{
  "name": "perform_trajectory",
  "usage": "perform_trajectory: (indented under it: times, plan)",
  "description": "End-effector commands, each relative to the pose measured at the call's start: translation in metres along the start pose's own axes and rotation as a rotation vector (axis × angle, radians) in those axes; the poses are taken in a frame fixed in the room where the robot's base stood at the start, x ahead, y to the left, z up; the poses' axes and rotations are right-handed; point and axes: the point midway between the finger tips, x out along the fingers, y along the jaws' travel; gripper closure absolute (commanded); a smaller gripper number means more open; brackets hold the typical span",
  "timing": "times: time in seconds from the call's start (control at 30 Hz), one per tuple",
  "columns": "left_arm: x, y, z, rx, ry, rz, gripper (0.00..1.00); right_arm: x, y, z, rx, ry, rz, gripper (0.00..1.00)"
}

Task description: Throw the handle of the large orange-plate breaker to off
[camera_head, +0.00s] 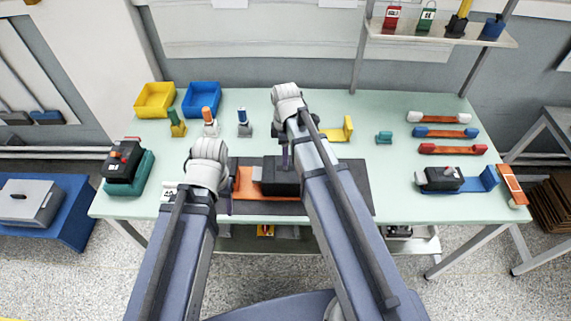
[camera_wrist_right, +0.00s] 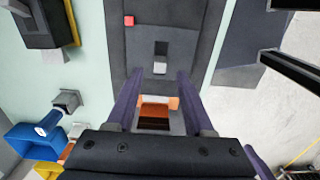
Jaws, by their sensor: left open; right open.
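The large orange-plate breaker has a black body (camera_head: 280,178) and an orange plate (camera_head: 247,187) on a dark mat at the table's front middle. In the right wrist view, its dark body (camera_wrist_right: 182,50) shows a slot with a pale handle (camera_wrist_right: 160,67) and a small red square near one corner. My right gripper (camera_head: 286,155) is over the breaker. In its wrist view its open fingers (camera_wrist_right: 158,78) point towards the handle, one to either side; contact is not clear. My left gripper (camera_head: 226,200) is open beside the plate's left end, its fingers partly hidden.
A teal-based black unit (camera_head: 126,166) stands at the left and a blue-plate breaker (camera_head: 442,179) at the right. Yellow (camera_head: 155,99) and blue (camera_head: 202,98) bins stand behind, with several upright tools before them. Red and blue bars lie at the right.

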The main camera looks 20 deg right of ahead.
Motion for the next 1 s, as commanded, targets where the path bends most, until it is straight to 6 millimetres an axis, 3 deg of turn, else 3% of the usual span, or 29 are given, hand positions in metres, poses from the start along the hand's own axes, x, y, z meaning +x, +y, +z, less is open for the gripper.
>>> perform_trajectory:
  times: [0.03, 0.2, 0.6, 1.0]
  plan:
    - [0.014, 0.001, -0.001, 0.0, 0.0, 0.0, 0.43, 0.014, 0.0, 0.0, 0.0, 0.0, 0.0, 0.47]
    - [0.031, 0.003, -0.002, 0.0, 0.0, 0.0, 0.43, 0.031, 0.0, 0.0, 0.0, 0.0, 0.0, 0.47]
    - [0.034, 0.003, -0.002, -0.001, 0.0, 0.0, 0.43, 0.035, 0.0, 0.0, 0.0, 0.0, 0.0, 0.47]
    - [0.034, 0.003, -0.002, -0.001, 0.0, 0.0, 0.43, 0.035, 0.0, 0.0, 0.0, 0.0, 0.0, 0.93]
